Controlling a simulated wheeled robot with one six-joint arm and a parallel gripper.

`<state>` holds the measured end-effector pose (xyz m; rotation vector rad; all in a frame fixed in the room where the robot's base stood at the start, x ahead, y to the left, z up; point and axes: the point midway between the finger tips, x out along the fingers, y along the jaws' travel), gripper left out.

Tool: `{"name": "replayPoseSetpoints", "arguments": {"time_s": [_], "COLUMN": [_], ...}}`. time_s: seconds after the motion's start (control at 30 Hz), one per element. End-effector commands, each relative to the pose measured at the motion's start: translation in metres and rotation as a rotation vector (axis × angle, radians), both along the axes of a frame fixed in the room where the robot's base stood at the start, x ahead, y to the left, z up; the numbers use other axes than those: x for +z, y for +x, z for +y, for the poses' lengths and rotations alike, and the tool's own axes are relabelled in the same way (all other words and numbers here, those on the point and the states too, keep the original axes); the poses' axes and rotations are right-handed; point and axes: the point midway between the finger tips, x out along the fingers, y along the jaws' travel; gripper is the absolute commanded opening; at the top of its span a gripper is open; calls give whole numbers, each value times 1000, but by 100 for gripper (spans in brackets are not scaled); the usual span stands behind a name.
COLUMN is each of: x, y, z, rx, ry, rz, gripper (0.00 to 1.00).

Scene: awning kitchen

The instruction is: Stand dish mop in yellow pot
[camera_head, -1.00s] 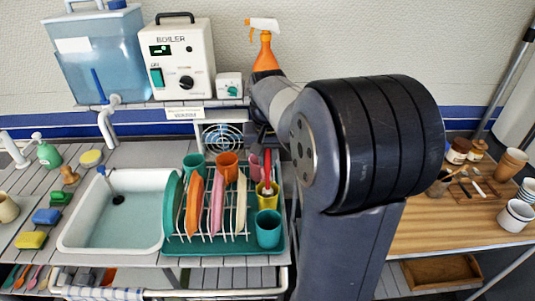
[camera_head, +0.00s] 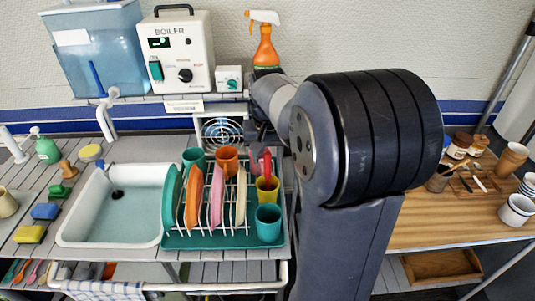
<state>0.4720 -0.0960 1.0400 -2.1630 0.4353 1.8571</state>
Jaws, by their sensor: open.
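The yellow pot (camera_head: 267,190) stands at the right end of the dish rack, just behind a teal cup. A red, upright piece (camera_head: 266,163), which looks like the dish mop, shows at the pot's mouth. It appears to stand in the pot, but its lower end is hidden. My gripper (camera_head: 261,142) is small and partly hidden by my own arm. It is open, just above and behind the red piece. I cannot tell whether they touch.
The green rack (camera_head: 205,241) holds several plates and cups, with the teal cup (camera_head: 268,224) at its front right. The sink (camera_head: 110,208) is on the left. A boiler (camera_head: 176,55) and spray bottle (camera_head: 265,45) stand on the shelf behind. A wooden table (camera_head: 430,230) is on the right.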

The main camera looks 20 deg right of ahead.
Motion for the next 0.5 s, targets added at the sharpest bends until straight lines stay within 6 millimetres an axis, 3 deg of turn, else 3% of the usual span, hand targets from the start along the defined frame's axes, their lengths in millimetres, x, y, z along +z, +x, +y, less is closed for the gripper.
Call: {"name": "replayPoseSetpoints", "arguments": {"time_s": [0.23,0.5], "x": [14,67], "y": [-1,-9], "z": [1,4], "rx": [0,0], "ry": [0,-1], "rz": [-3,-4], "gripper": [42,42]}}
